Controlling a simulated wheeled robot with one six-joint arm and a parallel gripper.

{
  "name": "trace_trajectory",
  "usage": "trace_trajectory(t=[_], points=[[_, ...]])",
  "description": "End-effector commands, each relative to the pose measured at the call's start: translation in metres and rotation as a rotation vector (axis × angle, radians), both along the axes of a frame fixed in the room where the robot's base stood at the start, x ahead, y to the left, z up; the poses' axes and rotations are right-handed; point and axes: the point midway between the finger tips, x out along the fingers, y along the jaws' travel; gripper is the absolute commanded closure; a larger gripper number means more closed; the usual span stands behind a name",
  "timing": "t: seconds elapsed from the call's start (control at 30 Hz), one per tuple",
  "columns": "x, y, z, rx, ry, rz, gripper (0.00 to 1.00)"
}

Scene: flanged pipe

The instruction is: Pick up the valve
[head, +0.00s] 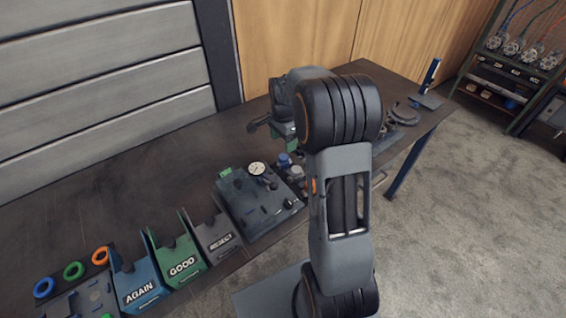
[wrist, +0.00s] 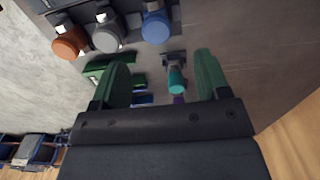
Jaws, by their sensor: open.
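Three capped fittings that look like valves stand in a row at the top of the wrist view: one orange (wrist: 70,42), one grey (wrist: 107,38) and one blue (wrist: 155,27). A smaller teal-capped piece (wrist: 176,80) lies between and beyond my fingers. I cannot tell which is the task's valve. In the head view the blue (head: 285,160) and grey (head: 297,171) caps show beside the gauge fixture; my arm covers part of that area. My gripper (wrist: 163,72) is open, with green fingers spread and nothing held. It hangs above the bench, apart from the row.
The dark bench (head: 140,175) carries a gauge fixture (head: 262,205) and the AGAIN (head: 138,285), GOOD (head: 180,255) and REJECT (head: 217,238) bins. Coloured rings (head: 73,270) lie at the left. A blue upright stand (head: 430,78) is at the far right end. The bench's back left is clear.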

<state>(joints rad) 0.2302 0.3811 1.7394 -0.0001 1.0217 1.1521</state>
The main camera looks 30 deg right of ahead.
Motion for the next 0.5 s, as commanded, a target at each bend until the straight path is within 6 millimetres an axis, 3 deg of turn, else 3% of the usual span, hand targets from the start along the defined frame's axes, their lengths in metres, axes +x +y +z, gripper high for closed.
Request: trace_trajectory(t=[0.2, 0.5], points=[[-0.001, 0.001, -0.03, 0.001, 0.002, 0.003, 0.31], [-0.002, 0.001, -0.048, 0.001, 0.002, 0.004, 0.31]])
